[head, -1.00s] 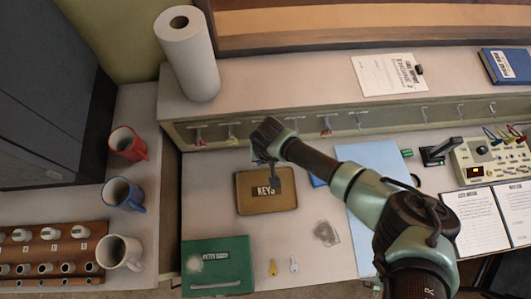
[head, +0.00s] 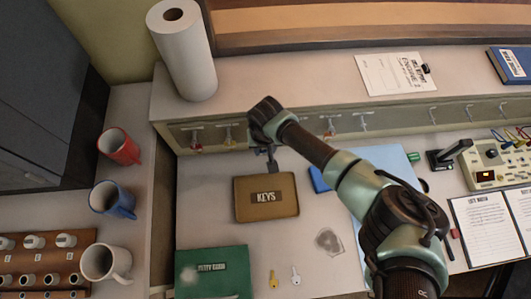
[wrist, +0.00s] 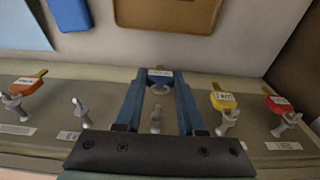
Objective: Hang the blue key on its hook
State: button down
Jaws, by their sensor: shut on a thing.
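My gripper (wrist: 160,80) is shut on the blue key (wrist: 160,72), whose blue tag with a white label shows between the fingertips in the wrist view. A bare grey hook (wrist: 155,118) shows between the fingers, and the key appears apart from it. In the head view my gripper (head: 269,158) is in front of the hook rail, just behind the keys tin (head: 265,210); the key cannot be made out there. Its lower part is mostly hidden.
Yellow (wrist: 224,100) and red (wrist: 279,103) tagged keys hang close on one side; an empty hook (wrist: 80,108) and an orange key (wrist: 28,86) are on the other. A green cash box (head: 212,275) and loose yellow key (head: 274,279) lie on the desk.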

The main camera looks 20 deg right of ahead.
jog(key=shift+w+d+b, duration=0.1)
jog(key=shift+w+b, duration=0.3)
dwell(0.5)
jog(key=shift+w+f+b, duration=0.15)
jog(key=shift+w+b, duration=0.1)
jog(key=shift+b, duration=0.35)
dwell(0.6)
jog(key=shift+w+d+b, duration=0.2)
jog(key=shift+w+b, duration=0.65)
jog(key=shift+b, duration=0.35)
dwell(0.6)
jog(key=shift+w+d, duration=0.1)
jog(key=shift+w, duration=0.35)
dwell(0.5)
jog(key=shift+w, duration=0.15)
jog(key=shift+c, duration=2.2)
grip_release()
jog(key=shift+s+r+p, duration=0.15)
jog(key=shift+r+p, duration=0.85)
jog(key=shift+p, duration=0.1)
jog(key=shift+s+r+p, duration=0.2)
jog(key=shift+r+p, duration=0.75)
jog(key=shift+p, duration=0.2)
jog(key=shift+s+r+p, duration=0.15)
jog(key=shift+r+p, duration=0.85)
jog(key=shift+p, duration=0.1)
